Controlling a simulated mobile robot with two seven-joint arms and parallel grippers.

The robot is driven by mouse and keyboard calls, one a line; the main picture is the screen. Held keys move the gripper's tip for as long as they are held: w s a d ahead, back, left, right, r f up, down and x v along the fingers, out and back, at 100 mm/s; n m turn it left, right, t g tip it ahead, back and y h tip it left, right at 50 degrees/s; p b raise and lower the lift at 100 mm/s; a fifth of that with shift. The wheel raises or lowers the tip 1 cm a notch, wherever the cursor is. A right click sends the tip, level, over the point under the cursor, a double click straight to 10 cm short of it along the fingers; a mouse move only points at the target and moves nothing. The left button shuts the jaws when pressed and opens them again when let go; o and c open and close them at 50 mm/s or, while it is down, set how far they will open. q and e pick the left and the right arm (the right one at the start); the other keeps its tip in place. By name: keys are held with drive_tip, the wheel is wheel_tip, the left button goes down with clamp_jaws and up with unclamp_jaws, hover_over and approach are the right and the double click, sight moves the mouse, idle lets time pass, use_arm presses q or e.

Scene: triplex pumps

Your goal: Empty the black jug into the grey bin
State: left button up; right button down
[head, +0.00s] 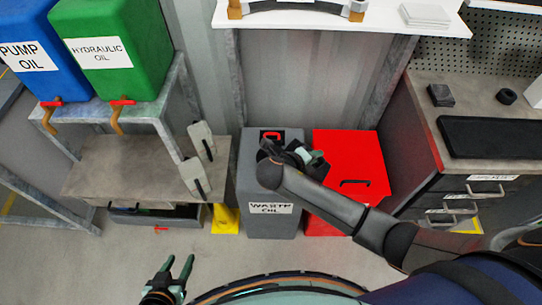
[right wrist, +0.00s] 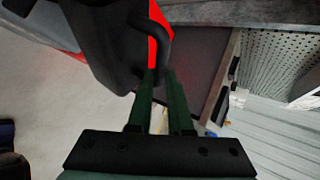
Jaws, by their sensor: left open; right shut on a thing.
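The grey bin (head: 252,212), labelled "WASTE OIL", stands on the floor against the wall, with a red-and-black feature on its top. My right gripper (head: 312,158) is above the bin's top, near its right edge. In the right wrist view, its green fingers (right wrist: 165,88) are shut on the handle of the black jug (right wrist: 98,42), which fills the upper left. In the head view the jug is hard to make out against my dark wrist, and its mouth and contents are not visible. My left gripper (head: 178,268) is open and empty, low over the floor.
A red bin (head: 345,150) stands right of the grey one. Blue (head: 38,50) and green (head: 115,45) oil tanks sit on a rack at left. A drawer workbench (head: 430,105) is at right. Floor in front is clear.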

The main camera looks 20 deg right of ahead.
use_arm(q)
drive_tip(key=shift+w+a, duration=0.1)
drive_tip(key=shift+w, duration=0.4)
use_arm(e)
drive_tip(key=shift+w+a+r, duration=0.15)
drive_tip(key=shift+w+r, duration=0.05)
drive_tip(key=shift+r, duration=0.1)
